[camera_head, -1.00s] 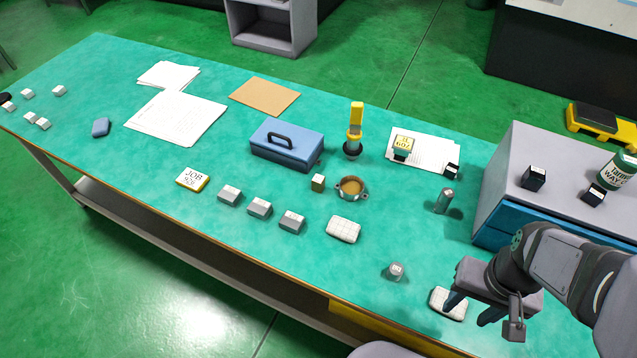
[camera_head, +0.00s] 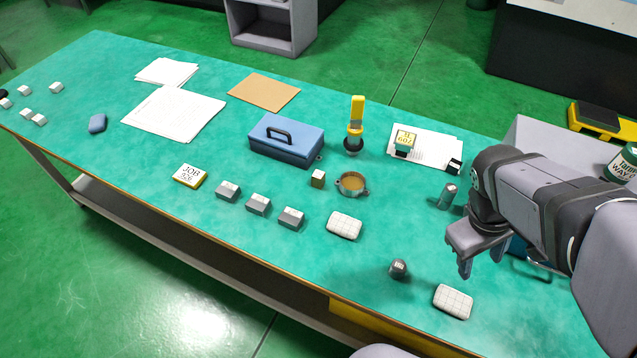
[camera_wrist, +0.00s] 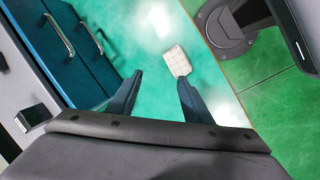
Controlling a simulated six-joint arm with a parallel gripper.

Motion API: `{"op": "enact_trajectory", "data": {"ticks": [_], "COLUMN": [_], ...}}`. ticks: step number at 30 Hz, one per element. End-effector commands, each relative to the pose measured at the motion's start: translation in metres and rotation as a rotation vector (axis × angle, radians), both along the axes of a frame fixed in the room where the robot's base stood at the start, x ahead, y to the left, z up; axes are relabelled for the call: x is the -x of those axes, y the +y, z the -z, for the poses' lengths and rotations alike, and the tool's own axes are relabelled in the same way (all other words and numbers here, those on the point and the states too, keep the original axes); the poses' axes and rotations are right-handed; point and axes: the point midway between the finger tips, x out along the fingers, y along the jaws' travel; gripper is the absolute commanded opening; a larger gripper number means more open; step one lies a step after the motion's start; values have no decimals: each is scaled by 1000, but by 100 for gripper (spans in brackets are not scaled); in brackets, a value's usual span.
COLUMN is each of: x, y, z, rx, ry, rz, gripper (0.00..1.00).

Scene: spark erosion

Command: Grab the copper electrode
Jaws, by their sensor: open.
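No piece is plainly marked as the copper electrode. A small block with a brownish side (camera_head: 318,179) stands at the middle of the bench in the head view, just left of a round metal cup (camera_head: 352,184) with a tan inside; I cannot tell if the block is copper. My gripper (camera_head: 482,264) is open and empty above the right part of the bench, well right of that block. The open fingers (camera_wrist: 160,80) also show in the wrist view, with nothing between them. The block is not in the wrist view.
Two grey metal cylinders (camera_head: 398,268) (camera_head: 449,195) stand near my gripper. White gridded pads (camera_head: 453,301) (camera_head: 345,225) lie in front. A blue box (camera_head: 287,140) and a yellow-topped tool (camera_head: 356,128) stand behind. Blue drawers (camera_wrist: 60,45) are close by in the wrist view.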

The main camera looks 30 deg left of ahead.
Motion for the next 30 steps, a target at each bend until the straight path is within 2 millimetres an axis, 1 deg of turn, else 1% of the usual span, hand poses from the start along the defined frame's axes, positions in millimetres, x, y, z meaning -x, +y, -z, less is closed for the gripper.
{"op": "enact_trajectory", "data": {"ticks": [1, 2, 3, 5, 6, 8, 9, 11, 12, 14, 15, 17, 18, 20, 21, 25, 26, 27, 30], "x": [-16, -27, -42, -64, -79, -98, -109, -120, -125, -129, -129, -128, -125, -120, -115, -96, -91, -96, -96], "y": [14, 21, 35, 59, 79, 113, 138, 177, 202, 238, 260, 291, 311, 339, 356, 411, 422, 414, 412], "z": [9, 10, 11, 13, 13, 13, 12, 10, 8, 5, 3, 1, 0, -2, -3, -6, -6, 12, 46], "rx": [56, 95, 152, 248, 315, 422, 495, 605, 674, 771, 832, 918, 973, 1051, 1102, 1264, 1299, 1289, 1286], "ry": [0, -1, -3, -10, -17, -31, -43, -62, -76, -99, -115, -136, -151, -175, -190, -244, -255, -234, -233], "rz": [-145, -238, -371, -576, -712, -912, -1038, -1213, -1315, -1446, -1521, -1620, -1679, -1756, -1804, -1936, -1962, -1951, -1949], "gripper": [45, 45, 45, 45, 45, 45, 45, 45, 45, 45, 45, 45, 45, 45, 45, 45, 45, 45, 45]}}
